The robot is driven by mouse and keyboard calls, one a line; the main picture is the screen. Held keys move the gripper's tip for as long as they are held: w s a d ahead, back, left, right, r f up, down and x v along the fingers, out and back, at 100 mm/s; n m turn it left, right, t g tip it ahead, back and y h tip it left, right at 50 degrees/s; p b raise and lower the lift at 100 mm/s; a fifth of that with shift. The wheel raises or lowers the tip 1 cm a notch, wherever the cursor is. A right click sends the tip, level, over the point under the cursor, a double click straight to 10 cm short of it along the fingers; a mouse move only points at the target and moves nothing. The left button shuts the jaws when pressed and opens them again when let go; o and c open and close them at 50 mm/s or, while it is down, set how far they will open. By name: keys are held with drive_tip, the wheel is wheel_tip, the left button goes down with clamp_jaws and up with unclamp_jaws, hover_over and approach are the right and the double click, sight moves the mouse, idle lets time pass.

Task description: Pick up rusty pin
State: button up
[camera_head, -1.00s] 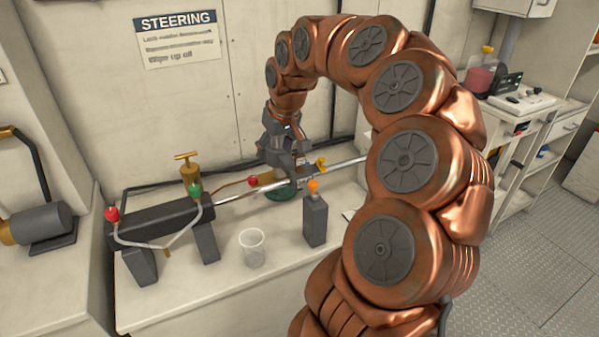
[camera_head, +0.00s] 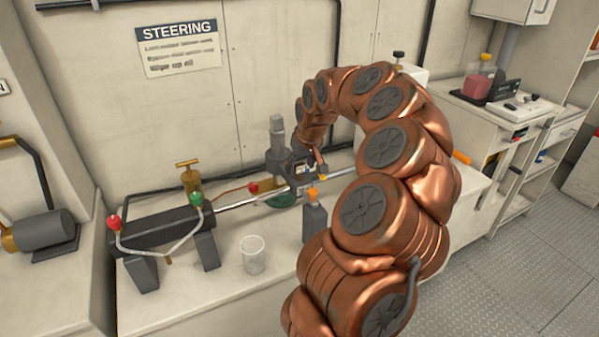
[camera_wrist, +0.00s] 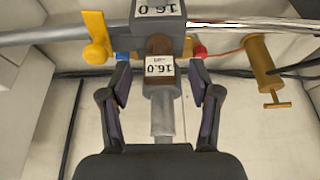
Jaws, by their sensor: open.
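In the wrist view a rusty brown part (camera_wrist: 159,45), which looks like the pin, shows between a grey block (camera_wrist: 182,44) on the steel rod and a "16.0" tag. More brown shows just below the tag. A stepped grey cylinder (camera_wrist: 162,112) lies in line below it; I cannot tell how they join. My gripper (camera_wrist: 159,72) is open, with one dark finger on either side of the tagged part and a gap on both sides. In the head view my gripper (camera_head: 303,165) is at the rod, partly hidden by my arm.
The steel rod (camera_head: 236,202) runs from a dark cylinder (camera_head: 155,228) on stands. A clear cup (camera_head: 252,254), an orange-topped dark block (camera_head: 314,222) and a brass T-handled tool (camera_head: 190,180) are nearby. A yellow lever (camera_wrist: 97,38) sits beside the block. The bench front is mostly clear.

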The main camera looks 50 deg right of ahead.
drive_tip(key=shift+w+d+f, duration=0.1)
drive_tip(key=shift+w+f, duration=0.1)
drive_tip(key=shift+f, duration=0.2)
drive_tip(key=shift+c, duration=0.2)
clamp_jaws()
